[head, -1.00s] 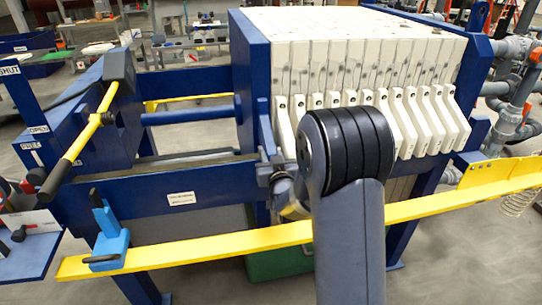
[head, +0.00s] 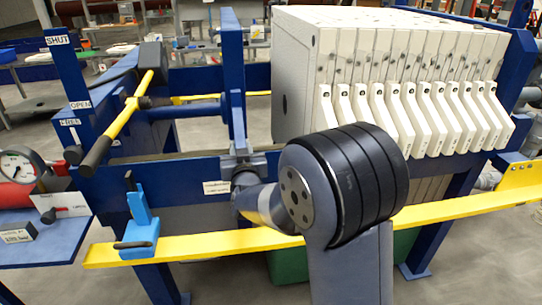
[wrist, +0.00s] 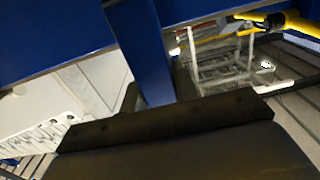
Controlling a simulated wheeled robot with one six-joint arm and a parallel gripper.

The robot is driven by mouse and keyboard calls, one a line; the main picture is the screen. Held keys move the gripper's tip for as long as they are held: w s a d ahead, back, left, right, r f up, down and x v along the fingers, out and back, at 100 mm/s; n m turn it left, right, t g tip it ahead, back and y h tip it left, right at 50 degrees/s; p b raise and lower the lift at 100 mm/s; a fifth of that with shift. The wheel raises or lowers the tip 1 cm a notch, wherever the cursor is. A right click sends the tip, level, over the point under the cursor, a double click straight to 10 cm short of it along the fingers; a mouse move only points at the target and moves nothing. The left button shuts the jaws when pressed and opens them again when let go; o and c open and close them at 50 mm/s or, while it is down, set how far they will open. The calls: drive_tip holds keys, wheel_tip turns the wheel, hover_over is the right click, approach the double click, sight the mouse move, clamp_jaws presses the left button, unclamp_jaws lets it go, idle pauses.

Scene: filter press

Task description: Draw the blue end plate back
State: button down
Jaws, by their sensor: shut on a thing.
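The blue end plate (head: 232,80) stands upright at the left of the white filter plates (head: 400,60), with an open gap between them. My gripper (head: 243,160) is at the plate's lower near edge, by the blue side rail (head: 180,182); its fingers are partly hidden by my own wrist. In the wrist view a blue bar of the end plate (wrist: 143,45) runs down between my dark jaws (wrist: 165,110), which are shut on it. The blue ram (head: 185,110) meets the plate from the left.
A yellow bar (head: 200,245) runs along the press's near side, with a light-blue clamp (head: 140,222) on it. A yellow-handled lever (head: 125,118) stands at the left, by the SHUT and OPEN labels. A pressure gauge (head: 18,165) is at far left.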

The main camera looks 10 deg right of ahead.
drive_tip(key=shift+h, duration=0.4)
drive_tip(key=shift+a+p, duration=2.2)
drive_tip(key=shift+a, duration=7.65)
drive_tip(key=c, duration=1.1)
unclamp_jaws()
drive_tip(key=shift+a, duration=0.1)
drive_tip(key=shift+a, duration=0.1)
drive_tip(key=s+b, duration=0.1)
drive_tip(key=s, duration=0.9)
drive_tip(key=shift+s+b, duration=0.3)
drive_tip(key=shift+s, duration=0.05)
